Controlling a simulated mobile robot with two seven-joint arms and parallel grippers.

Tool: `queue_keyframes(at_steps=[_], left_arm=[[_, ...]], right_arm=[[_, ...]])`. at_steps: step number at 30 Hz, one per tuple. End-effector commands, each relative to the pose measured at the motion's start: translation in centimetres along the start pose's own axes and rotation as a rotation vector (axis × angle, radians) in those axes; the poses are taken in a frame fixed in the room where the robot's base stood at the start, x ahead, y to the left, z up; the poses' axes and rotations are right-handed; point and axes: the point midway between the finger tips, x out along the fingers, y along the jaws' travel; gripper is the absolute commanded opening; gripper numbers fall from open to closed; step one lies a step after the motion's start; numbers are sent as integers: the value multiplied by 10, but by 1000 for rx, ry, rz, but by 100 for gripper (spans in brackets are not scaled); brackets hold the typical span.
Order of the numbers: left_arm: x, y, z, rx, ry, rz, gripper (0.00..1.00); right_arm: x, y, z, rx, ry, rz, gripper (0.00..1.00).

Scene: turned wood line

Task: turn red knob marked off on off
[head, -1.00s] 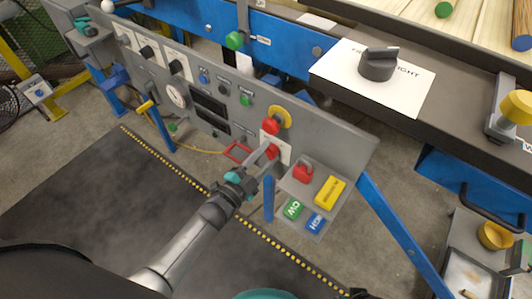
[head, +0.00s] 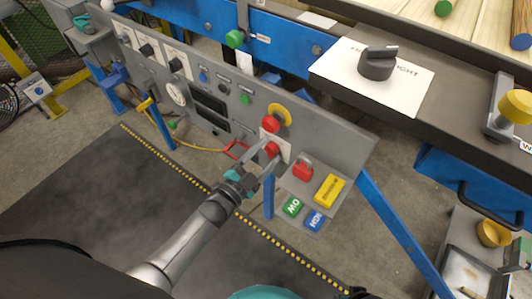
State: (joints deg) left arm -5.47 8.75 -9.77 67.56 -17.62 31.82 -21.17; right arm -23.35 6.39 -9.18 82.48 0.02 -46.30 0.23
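The red knob (head: 272,149) sits on a white plate (head: 285,151) at the right part of the grey control panel. Its marking is too small to read. My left gripper (head: 264,155) reaches up to it from the lower left. Its two fingers are spread apart, with the tips close to the knob, one on each side. I cannot tell whether they touch it. The fingers partly hide the knob and its plate. My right gripper is not in view.
Just above the knob is a red mushroom button (head: 271,123) on a yellow ring. Below right, a shelf holds a red padlock (head: 303,168), a yellow block (head: 330,190), and green (head: 292,206) and blue (head: 315,219) tags. A black knob (head: 378,63) stands on the upper ledge.

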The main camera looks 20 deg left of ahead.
Motion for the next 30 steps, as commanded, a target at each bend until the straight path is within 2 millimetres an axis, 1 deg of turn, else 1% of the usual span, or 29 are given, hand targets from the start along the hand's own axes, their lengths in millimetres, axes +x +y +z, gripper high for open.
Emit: queue_keyframes(at_steps=[1,2,9,14,17,23,30], left_arm=[[0,0,0,0,0,0,72],[0,0,0,0,0,0,74],[0,0,0,1,0,0,74],[-8,0,0,2,-1,1,74],[-20,0,0,2,-2,2,74],[-53,-1,-1,1,-2,2,74],[-103,0,-1,1,-4,3,74]], right_arm=[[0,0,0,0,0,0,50],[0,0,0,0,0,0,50],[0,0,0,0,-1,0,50],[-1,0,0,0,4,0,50],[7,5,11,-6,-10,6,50],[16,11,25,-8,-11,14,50],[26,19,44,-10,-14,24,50]])
